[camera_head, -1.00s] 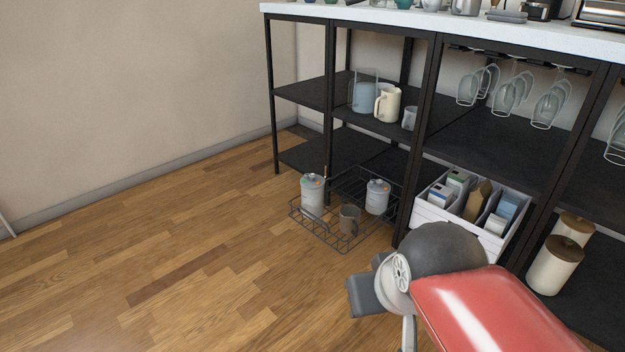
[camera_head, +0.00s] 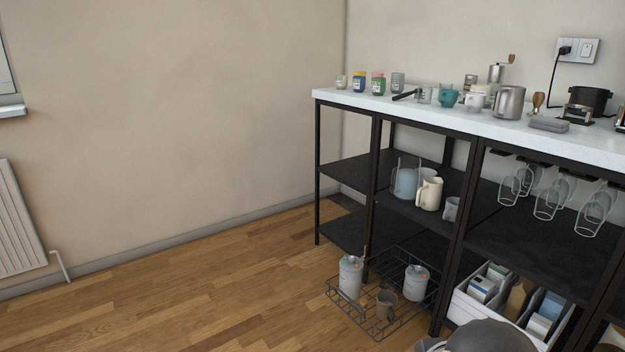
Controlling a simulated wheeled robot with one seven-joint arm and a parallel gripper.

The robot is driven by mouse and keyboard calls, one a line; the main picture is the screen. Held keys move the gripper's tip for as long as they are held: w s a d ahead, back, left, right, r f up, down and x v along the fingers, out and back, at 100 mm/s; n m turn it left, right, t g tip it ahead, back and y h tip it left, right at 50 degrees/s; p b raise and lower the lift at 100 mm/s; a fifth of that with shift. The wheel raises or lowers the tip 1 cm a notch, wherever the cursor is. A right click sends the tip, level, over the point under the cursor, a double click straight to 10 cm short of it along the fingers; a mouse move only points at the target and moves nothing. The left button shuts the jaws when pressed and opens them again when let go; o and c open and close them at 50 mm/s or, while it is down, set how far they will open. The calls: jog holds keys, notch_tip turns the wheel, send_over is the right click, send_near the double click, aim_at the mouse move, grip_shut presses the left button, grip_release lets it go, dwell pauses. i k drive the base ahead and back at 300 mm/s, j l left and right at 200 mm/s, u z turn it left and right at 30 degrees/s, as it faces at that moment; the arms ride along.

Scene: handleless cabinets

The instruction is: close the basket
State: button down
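The basket (camera_head: 353,318) is a black wire pull-out at the bottom of the black shelf unit. It is pulled out over the wooden floor, and its rear part lies under the shelf. Two grey canisters, one at the left (camera_head: 350,277) and one at the right (camera_head: 415,283), and a brown mug (camera_head: 386,305) stand in it. A grey rounded part of my arm shows at the bottom edge, right of the basket. My gripper is not in view.
The black shelf unit (camera_head: 465,205) has a white counter (camera_head: 470,123) with jars, cups and a kettle. A white divided box (camera_head: 470,308) stands right of the basket. A radiator (camera_head: 18,220) is at the far left. The floor (camera_head: 200,310) left of the basket is clear.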

aim_at(337, 288)
jog(key=i+u, duration=0.5)
jog(key=i+l+u, duration=0.2)
jog(key=i+u, duration=0.3)
jog(key=k, duration=0.1)
